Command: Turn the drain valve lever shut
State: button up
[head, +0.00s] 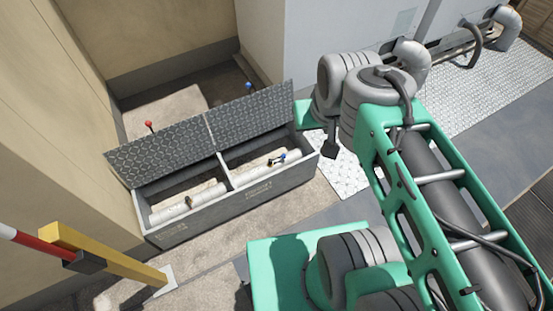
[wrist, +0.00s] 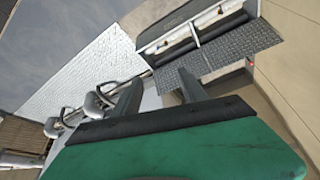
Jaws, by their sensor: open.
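A long grey box (head: 240,203) sits on the floor, divided into two compartments with both lids up. In the right compartment a pale pipe (head: 252,172) carries a small fitting with a blue lever (head: 278,158). In the left compartment another pale pipe (head: 205,196) has a small dark fitting; I cannot make out a lever there. Which fitting is the drain valve is unclear. My gripper (wrist: 160,77) is open and empty, its two fingers apart in the wrist view. The open box (wrist: 196,33) lies beyond the fingertips, apart from them. The lever is too small to read there.
The tread-plate lids (head: 160,155) stand raised behind the box, with a red knob (head: 148,124) and a blue knob (head: 249,86) near them. Beige walls close in left and behind. A yellow post (head: 110,260) stands front left. Grey cabinets and pipes (head: 415,58) stand right.

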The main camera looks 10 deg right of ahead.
aim_at(282, 157)
jog(key=z, duration=0.2)
jog(key=i, duration=1.25)
jog(key=u, duration=0.2)
